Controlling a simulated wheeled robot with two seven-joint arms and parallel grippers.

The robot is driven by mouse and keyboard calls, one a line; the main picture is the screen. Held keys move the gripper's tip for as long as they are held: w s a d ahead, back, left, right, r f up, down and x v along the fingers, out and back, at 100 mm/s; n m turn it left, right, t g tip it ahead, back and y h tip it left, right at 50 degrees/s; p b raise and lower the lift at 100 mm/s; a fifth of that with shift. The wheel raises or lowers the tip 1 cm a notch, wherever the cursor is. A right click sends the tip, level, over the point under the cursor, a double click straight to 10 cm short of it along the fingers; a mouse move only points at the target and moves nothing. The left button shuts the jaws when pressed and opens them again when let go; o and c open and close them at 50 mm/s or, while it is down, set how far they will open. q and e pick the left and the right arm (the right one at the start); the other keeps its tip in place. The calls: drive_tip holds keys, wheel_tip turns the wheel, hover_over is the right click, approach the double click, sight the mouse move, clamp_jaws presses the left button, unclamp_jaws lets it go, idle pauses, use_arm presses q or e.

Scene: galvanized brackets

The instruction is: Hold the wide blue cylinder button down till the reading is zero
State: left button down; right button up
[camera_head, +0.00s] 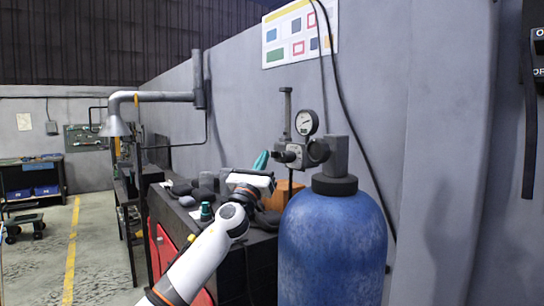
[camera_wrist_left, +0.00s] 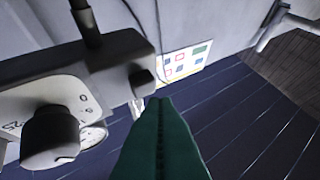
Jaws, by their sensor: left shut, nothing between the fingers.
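The wide blue cylinder (camera_head: 333,245) stands upright at the right in the head view, with a dark collar and a grey valve on top. Its regulator (camera_head: 318,152) carries a round white gauge (camera_head: 306,122); its reading is too small to make out. A dark round button (camera_head: 285,156) sticks out at the regulator's left. In the left wrist view, a dark block ends in a round button (camera_wrist_left: 142,82). My left gripper (camera_head: 261,160) has teal fingers, shut and empty, left of the regulator. Its fingertips (camera_wrist_left: 160,101) appear close below that button; contact cannot be told. My right gripper is out of view.
A dark bench (camera_head: 262,262) with grey stones and an orange block (camera_head: 283,194) stands behind my left arm. A black knob (camera_wrist_left: 50,138) with a numbered scale is left of the fingers. A grey wall stands behind; open floor lies at the far left.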

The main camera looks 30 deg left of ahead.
use_arm(q)
drive_tip(key=shift+w+d, duration=0.15)
drive_tip(key=shift+w, duration=0.05)
drive_tip(key=shift+w+d, duration=0.15)
drive_tip(key=shift+w, duration=0.3)
idle(2.2)
drive_tip(key=shift+s, duration=0.15)
drive_tip(key=shift+s+a, duration=0.35)
drive_tip(key=shift+s, duration=0.35)
drive_tip(key=s, duration=0.1)
drive_tip(key=s+a+p, duration=0.1)
drive_tip(key=s, duration=0.1)
drive_tip(key=s+a, duration=0.1)
drive_tip(key=shift+s, duration=0.3)
idle(0.4)
